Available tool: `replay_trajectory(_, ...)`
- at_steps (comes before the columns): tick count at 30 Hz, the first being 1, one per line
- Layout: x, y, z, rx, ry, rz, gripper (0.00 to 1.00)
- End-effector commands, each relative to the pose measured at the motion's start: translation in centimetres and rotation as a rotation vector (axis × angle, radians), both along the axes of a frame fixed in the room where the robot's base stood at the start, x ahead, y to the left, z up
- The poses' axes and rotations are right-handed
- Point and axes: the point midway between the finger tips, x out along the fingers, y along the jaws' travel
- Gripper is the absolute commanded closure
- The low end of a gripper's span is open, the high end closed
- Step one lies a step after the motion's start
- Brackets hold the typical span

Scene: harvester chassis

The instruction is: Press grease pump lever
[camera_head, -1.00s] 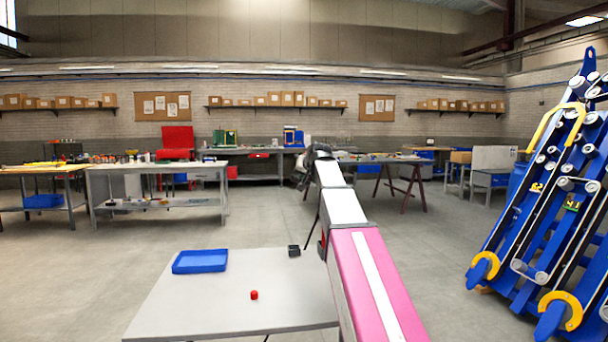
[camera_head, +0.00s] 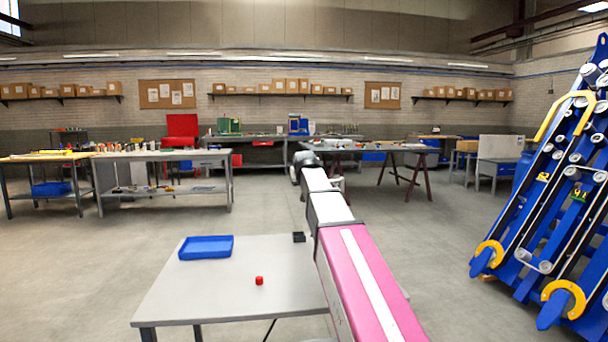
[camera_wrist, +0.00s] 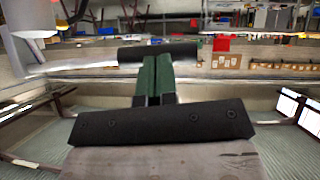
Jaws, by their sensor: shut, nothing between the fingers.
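I cannot make out a grease pump or its lever in either view. My gripper shows in the wrist view (camera_wrist: 157,68), with its two green fingers side by side and shut, nothing between them. In the head view my pink and white arm stretches forward, and its far end hides the gripper. The wrist view looks upside down, with the roof low in the picture. A pale grey rounded part fills its upper left corner; I cannot tell what it is.
A grey table (camera_head: 180,300) beside my arm holds a blue tray (camera_head: 206,247), a small red piece (camera_head: 259,281) and a small black box (camera_head: 299,237). A blue frame with yellow hooks (camera_head: 545,190) stands at the right. Workbenches (camera_head: 160,155) line the back. Open floor lies between.

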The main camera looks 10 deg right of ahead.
Motion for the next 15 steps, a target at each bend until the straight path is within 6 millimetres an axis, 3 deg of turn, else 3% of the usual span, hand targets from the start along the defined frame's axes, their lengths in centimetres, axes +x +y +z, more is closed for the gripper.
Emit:
replay_trajectory(6, 0.0, 0.0, -1.5, 0.006, 0.004, -0.001, 1.0)
replay_trajectory(15, 0.0, -0.1, -1.8, 0.007, 0.003, -0.002, 1.0)
